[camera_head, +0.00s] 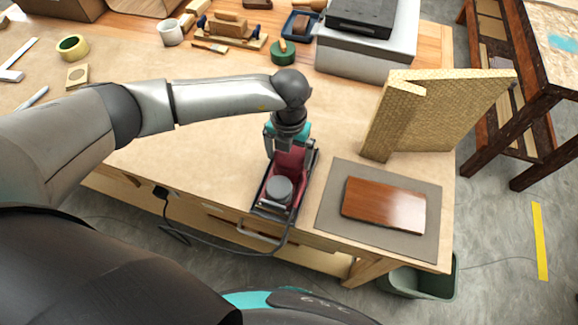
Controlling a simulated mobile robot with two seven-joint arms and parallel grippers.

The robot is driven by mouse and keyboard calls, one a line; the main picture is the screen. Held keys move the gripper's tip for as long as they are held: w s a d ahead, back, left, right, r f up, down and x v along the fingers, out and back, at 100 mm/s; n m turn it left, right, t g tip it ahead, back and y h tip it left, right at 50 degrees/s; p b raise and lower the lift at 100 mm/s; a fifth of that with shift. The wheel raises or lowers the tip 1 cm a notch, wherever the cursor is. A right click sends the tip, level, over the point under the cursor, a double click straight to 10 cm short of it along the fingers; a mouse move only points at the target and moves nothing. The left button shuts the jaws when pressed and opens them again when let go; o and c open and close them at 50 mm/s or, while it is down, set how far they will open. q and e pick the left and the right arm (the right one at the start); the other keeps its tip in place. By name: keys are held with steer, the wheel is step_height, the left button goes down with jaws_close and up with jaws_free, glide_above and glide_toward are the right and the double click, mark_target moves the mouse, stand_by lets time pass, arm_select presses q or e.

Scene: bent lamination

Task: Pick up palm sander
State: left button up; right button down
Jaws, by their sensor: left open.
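The palm sander (287,180) is a dark red and black tool with a round grey knob at its near end. It lies on the workbench near the front edge. A black cord runs from it over the edge. My left gripper (276,152) is above the far end of the sander, pointing down, with its fingers close to the red body. It is open; whether the fingers touch the sander I cannot tell. My right gripper is not in the picture.
A glossy brown wood panel (384,205) lies on a grey mat (331,206) right of the sander. A yellowish textured board (440,112) stands behind it.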

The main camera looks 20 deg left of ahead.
arm_select(q)
jaws_close()
steer(key=shift+w+r, duration=0.15)
steer(key=shift+r, duration=0.05)
stand_by(0.6)
